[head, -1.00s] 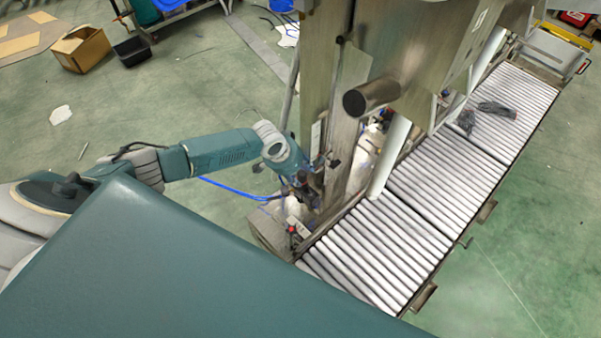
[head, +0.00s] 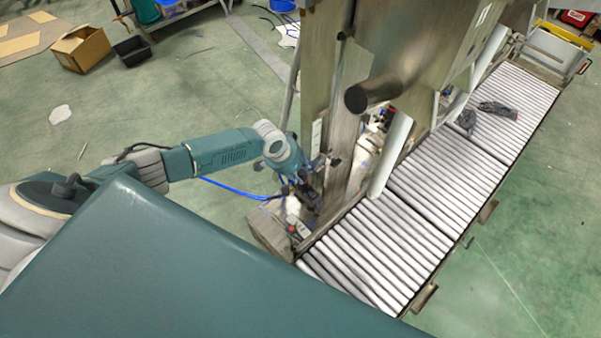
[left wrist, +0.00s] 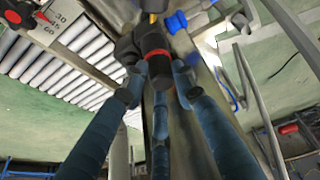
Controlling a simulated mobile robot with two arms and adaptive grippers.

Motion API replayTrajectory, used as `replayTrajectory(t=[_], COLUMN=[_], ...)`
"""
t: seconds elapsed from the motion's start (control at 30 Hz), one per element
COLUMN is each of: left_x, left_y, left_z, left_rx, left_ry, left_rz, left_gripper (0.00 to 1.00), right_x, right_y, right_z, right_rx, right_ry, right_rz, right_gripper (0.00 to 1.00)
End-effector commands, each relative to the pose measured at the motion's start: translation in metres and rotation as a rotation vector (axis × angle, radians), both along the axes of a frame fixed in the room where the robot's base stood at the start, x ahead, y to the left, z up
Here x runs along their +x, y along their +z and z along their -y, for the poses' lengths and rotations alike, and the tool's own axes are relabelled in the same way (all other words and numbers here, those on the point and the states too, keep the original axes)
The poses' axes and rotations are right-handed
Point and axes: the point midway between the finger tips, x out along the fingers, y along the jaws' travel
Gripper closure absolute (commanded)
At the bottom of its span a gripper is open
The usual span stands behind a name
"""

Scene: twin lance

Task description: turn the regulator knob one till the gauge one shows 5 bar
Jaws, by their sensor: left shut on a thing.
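My left gripper (head: 304,190) is at the side of the steel machine column in the head view. In the left wrist view its blue-grey fingers (left wrist: 158,88) close around the end of a black knob (left wrist: 157,68) with a red ring. The knob sits on a dark regulator body (left wrist: 142,38) with a brass-coloured fitting above. I cannot make out a gauge face or its needle in either view. My right gripper is not in view.
A roller conveyor (head: 385,247) runs beside the steel column (head: 345,140), with dark gloves (head: 497,109) on it. A blue hose (head: 232,189) hangs near my left wrist. A cardboard box (head: 82,48) and black bin (head: 131,51) stand on the open floor.

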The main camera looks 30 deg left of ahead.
Motion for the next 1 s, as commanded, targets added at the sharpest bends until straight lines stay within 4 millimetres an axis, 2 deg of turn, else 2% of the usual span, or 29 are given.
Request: replayTrajectory(t=[0.27, 0.3, 0.37, 0.4, 0.77, 0.87, 1.0], left_x=[0.006, 0.006, 0.006, 0.006, 0.002, -0.003, -0.010], left_y=[0.004, 0.005, 0.005, 0.004, 0.006, 0.015, 0.039], left_z=[-0.003, -0.003, -0.003, -0.003, -0.003, -0.004, -0.009], left_rx=[0.002, 0.002, 0.001, 0.001, 0.001, 0.001, 0.001], left_ry=[-0.008, -0.008, -0.007, -0.007, -0.008, -0.009, -0.010], left_rz=[0.015, 0.015, 0.015, 0.015, 0.008, 0.007, 0.010], left_gripper=[0.99, 0.71, 0.59, 0.56, 0.56, 0.56, 0.56], right_x=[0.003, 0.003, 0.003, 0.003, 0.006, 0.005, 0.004], right_y=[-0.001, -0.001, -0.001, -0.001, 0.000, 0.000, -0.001], right_z=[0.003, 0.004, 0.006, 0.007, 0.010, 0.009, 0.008], right_rx=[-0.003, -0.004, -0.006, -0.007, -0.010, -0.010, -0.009], right_ry=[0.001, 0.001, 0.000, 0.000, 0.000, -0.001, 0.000], right_rz=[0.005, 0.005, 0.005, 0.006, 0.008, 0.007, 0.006], right_gripper=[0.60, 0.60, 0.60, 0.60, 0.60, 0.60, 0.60])
